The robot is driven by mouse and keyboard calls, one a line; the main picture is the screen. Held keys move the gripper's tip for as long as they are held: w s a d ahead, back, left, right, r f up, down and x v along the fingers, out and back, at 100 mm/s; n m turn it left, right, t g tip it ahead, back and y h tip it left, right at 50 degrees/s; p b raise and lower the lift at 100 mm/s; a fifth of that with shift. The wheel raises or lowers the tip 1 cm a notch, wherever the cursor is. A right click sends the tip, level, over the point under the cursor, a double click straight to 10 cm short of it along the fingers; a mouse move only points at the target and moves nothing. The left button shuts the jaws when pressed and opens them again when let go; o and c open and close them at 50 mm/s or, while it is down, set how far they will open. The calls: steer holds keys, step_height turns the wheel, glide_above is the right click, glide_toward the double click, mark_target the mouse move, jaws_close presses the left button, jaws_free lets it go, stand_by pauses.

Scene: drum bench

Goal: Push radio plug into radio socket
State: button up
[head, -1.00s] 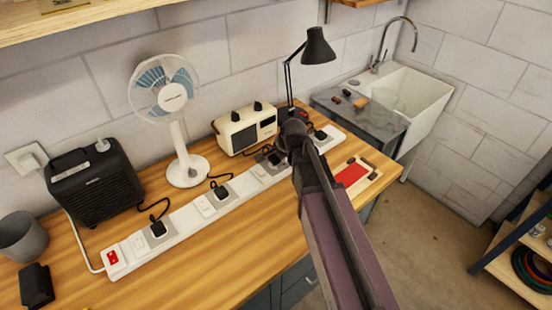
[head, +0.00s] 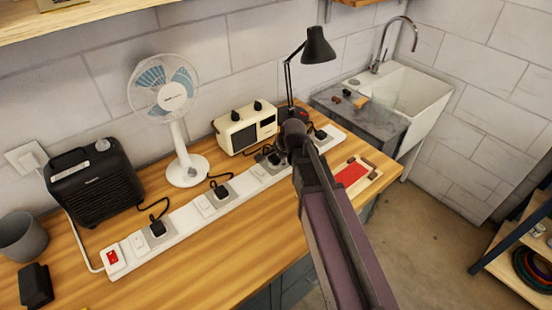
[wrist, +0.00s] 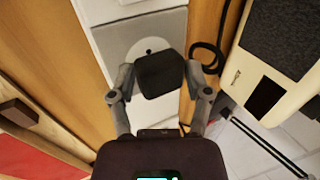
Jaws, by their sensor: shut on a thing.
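My gripper (wrist: 160,72) is shut on the radio plug (wrist: 157,80), a black block between the two fingers in the wrist view. Behind the plug is the radio socket (wrist: 147,46), a pale round recess in a grey plate on the white power strip (head: 181,224). The plug covers the lower part of the recess, and I cannot tell how far in it sits. The radio (head: 244,129), cream with a dark front, stands behind the strip; it also shows in the wrist view (wrist: 285,62). In the head view my arm hides most of the gripper.
Other black plugs (head: 157,229) sit in the strip, with cables behind it. A fan (head: 187,169), a black heater (head: 95,190) and a desk lamp (head: 318,46) stand along the back. A red-based tray (head: 373,177) lies right of my arm.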

mark_target(274, 155)
steer(key=shift+f, duration=0.1)
steer(key=o, duration=1.2)
steer(key=shift+r, duration=0.2)
step_height(274, 155, up, 4)
steer(key=p, duration=0.4)
steer(key=shift+r, duration=0.1)
steer(key=shift+w+a+r+p, duration=0.3)
steer(key=shift+w+p, duration=0.15)
steer(key=shift+w, duration=0.1)
steer(key=s+a+f+g, duration=0.1)
steer(key=s+a, duration=0.1)
steer(key=s+a+f+g+h+b, duration=0.1)
steer(key=s+a, duration=0.1)
steer(key=s, duration=0.1)
steer(key=s+a+f+g+h+b, duration=0.1)
steer(key=s+a, duration=0.1)
steer(key=s, duration=0.1)
steer(key=shift+a+f, duration=0.2)
steer(key=shift+f, duration=0.2)
steer(key=shift+s+a+f+g+h, duration=0.25)
steer(key=shift+s+a+g+h, duration=0.2)
steer(key=shift+s+a, duration=0.25)
steer(key=shift+d+r, duration=0.1)
steer(key=shift+r, duration=0.05)
